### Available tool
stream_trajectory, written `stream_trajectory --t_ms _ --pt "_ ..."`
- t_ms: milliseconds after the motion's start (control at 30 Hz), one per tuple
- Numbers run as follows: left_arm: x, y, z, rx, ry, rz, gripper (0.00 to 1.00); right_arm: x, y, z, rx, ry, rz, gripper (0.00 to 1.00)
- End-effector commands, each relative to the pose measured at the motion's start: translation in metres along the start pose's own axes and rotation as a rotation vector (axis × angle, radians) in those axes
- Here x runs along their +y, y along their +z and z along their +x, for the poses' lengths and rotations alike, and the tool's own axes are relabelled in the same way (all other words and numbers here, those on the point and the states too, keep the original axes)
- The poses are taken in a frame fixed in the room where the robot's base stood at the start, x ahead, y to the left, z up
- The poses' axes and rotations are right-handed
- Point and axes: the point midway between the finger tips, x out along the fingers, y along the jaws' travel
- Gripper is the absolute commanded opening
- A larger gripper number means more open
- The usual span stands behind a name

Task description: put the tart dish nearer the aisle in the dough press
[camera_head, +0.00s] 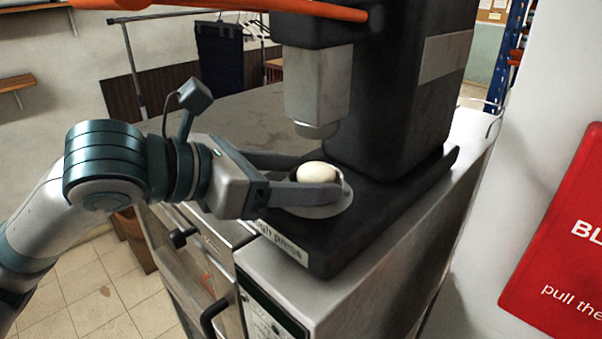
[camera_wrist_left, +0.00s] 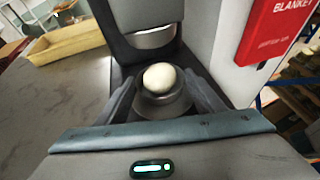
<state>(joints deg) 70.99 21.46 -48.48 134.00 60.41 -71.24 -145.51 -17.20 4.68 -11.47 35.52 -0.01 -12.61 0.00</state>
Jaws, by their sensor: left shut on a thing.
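The dough press (camera_head: 402,105) is a black machine with a grey ram above a flat black base, and its label shows on the base's front edge. The tart dish (camera_head: 345,190) is small and round with a pale ball of dough (camera_head: 317,172) in it. It sits at the plate under the ram. My left gripper (camera_head: 318,184) is shut on the dish, one finger on each side. In the left wrist view the dish (camera_wrist_left: 163,103) and the dough (camera_wrist_left: 159,77) are between the fingers, below the ram (camera_wrist_left: 153,38). My right gripper is not in view.
The press stands on a steel-sided counter (camera_head: 345,285) with an oven door below. A red blanket box (camera_head: 565,235) hangs on the white wall at right. In the left wrist view a yellow tray (camera_wrist_left: 66,44) lies on the grey worktop.

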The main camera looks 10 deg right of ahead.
Motion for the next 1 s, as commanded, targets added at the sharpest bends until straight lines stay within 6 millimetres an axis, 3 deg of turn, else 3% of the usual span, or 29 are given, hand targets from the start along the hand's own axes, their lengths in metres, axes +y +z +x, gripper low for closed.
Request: stream_trajectory --t_ms 100,133,200,667,1000 --pt "0.000 -0.003 0.001 0.000 0.001 0.000 0.35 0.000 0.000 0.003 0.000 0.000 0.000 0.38" --pt "0.000 -0.003 0.001 0.000 0.001 0.000 0.66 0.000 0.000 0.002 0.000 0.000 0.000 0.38" --pt "0.000 -0.002 0.001 0.000 0.000 0.000 0.80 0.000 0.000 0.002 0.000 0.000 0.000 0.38" --pt "0.001 0.000 -0.002 0.000 0.001 0.001 0.80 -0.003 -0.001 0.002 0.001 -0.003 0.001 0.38" --pt "0.002 -0.003 -0.047 -0.002 0.006 0.003 0.80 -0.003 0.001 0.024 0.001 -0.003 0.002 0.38"
